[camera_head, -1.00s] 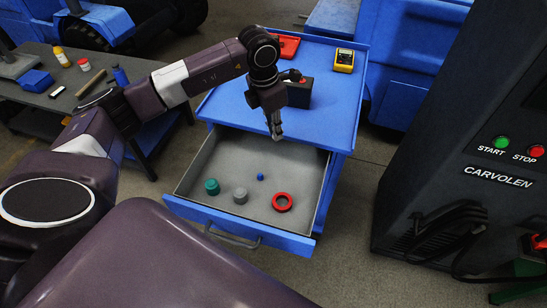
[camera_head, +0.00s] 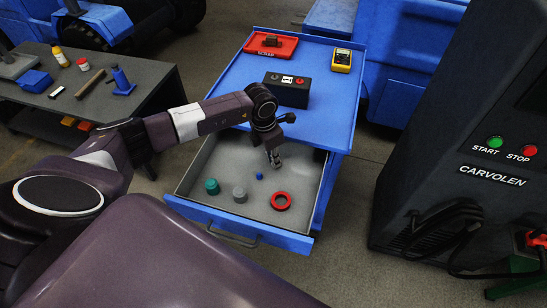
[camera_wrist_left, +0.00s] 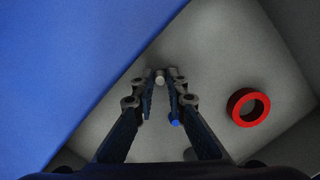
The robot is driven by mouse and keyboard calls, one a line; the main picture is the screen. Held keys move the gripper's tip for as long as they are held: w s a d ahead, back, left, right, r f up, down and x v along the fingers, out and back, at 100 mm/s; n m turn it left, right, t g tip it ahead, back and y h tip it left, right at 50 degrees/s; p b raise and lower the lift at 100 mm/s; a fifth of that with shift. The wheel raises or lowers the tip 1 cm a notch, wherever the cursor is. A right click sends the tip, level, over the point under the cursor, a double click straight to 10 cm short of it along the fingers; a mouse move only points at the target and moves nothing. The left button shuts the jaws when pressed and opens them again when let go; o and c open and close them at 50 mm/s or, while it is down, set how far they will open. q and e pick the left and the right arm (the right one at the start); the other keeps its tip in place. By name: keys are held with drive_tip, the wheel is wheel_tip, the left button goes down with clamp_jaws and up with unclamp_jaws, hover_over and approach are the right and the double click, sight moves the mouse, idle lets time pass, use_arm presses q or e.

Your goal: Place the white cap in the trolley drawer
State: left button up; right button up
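The trolley drawer (camera_head: 218,168) is pulled open and has a grey inside. My left gripper (camera_head: 275,160) points down over the drawer's opening, below the level of the trolley top. In the left wrist view its fingertips (camera_wrist_left: 160,80) close on a small whitish round piece, which looks like the white cap (camera_wrist_left: 160,76). The cap is too small to make out in the head view. The drawer floor is below the fingertips; how far below I cannot tell. My right gripper is not in view.
The drawer holds a red ring (camera_head: 281,201), a green piece (camera_head: 211,186), a grey piece (camera_head: 239,194) and a small blue piece (camera_head: 259,176). The blue trolley top (camera_head: 320,125) carries a black button box (camera_head: 287,92), a red tray (camera_head: 271,46) and a yellow meter (camera_head: 342,60).

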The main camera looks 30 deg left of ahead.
use_arm(q)
drive_tip(key=shift+f, duration=0.15)
drive_tip(key=o, duration=0.6)
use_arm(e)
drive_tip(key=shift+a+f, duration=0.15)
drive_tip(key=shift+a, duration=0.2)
use_arm(q)
drive_tip(key=shift+r, duration=0.35)
wheel_tip(320, 180, up, 12)
drive_tip(key=s+b, duration=0.1)
drive_tip(key=b, duration=0.1)
drive_tip(key=shift+s+a+f, duration=0.2)
drive_tip(key=shift+s+a, duration=0.1)
drive_tip(key=shift+a, duration=0.15)
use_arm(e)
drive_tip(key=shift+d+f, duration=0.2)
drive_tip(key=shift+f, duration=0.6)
